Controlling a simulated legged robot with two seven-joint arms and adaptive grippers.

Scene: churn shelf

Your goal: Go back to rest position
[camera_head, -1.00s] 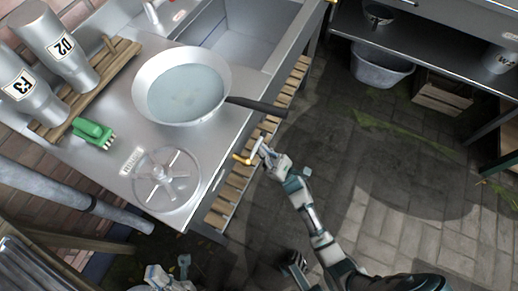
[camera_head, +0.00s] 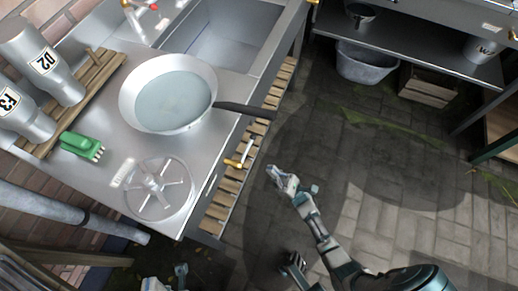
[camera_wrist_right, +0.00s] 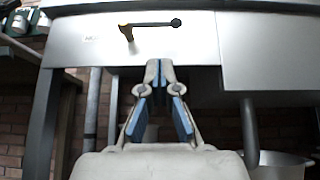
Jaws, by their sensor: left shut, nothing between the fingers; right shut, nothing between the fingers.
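My right gripper (camera_head: 275,172) is shut and empty. It hangs over the dark stone floor, just right of the counter's front edge. In the right wrist view its fingertips (camera_wrist_right: 159,66) meet in front of the counter's metal front. A tap handle with a yellow base (camera_head: 236,162) sticks out of that front, apart from the gripper; it also shows in the right wrist view (camera_wrist_right: 150,27). My left gripper (camera_head: 181,271) is low at the bottom edge of the head view, partly cut off, and appears empty.
The steel counter (camera_head: 105,110) holds a pan of liquid (camera_head: 172,98), whose dark handle (camera_head: 245,109) overhangs the front edge. A slatted shelf (camera_head: 226,190) lies below. The floor (camera_head: 400,200) at right is open.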

